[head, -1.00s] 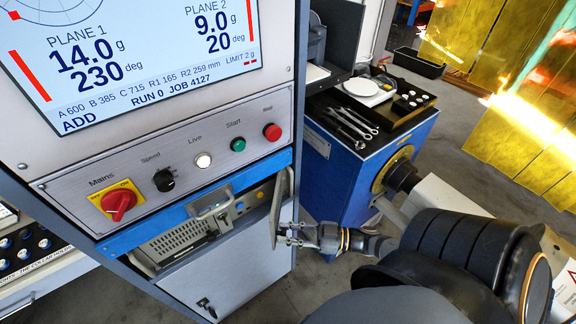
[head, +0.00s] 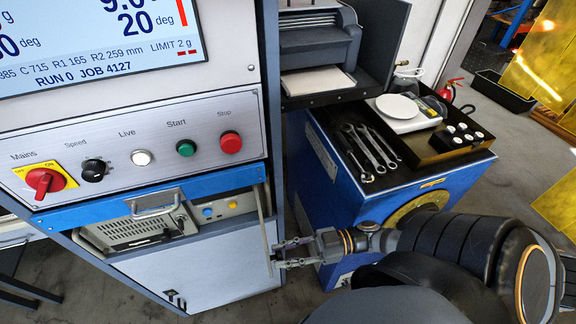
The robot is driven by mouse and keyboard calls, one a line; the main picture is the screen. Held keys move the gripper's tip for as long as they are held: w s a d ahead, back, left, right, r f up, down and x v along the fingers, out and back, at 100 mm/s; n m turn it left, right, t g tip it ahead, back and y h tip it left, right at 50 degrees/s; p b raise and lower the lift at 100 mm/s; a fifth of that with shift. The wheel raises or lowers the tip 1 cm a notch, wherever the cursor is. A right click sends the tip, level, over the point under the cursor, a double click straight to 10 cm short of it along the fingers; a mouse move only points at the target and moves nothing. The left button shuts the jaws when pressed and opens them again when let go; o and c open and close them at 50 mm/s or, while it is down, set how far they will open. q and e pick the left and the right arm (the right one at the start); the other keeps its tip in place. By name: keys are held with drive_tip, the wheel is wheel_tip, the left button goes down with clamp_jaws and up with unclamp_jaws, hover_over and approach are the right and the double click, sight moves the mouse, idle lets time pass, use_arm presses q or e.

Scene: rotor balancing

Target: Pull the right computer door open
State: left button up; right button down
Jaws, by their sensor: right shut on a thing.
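The right computer door (head: 264,220) is a thin grey panel at the right side of the computer bay in the cabinet. It stands swung out from the front and shows almost edge-on. The computer (head: 140,231), with a vent grille and a metal handle, shows in the bay left of the door. My right gripper (head: 276,256) reaches in from the right and is shut on the door's outer lower part. The exact grip point is small and partly hidden. My left gripper is not in view.
Above the bay is a control panel with a red mains switch (head: 45,181) and a red stop button (head: 231,142). A blue stand (head: 320,165) with wrenches (head: 370,148), a scale (head: 408,112) and a dark tray (head: 452,143) stands right of the cabinet, close behind my right arm.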

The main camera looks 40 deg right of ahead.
idle(0.4)
drive_tip(key=c, duration=1.1)
unclamp_jaws()
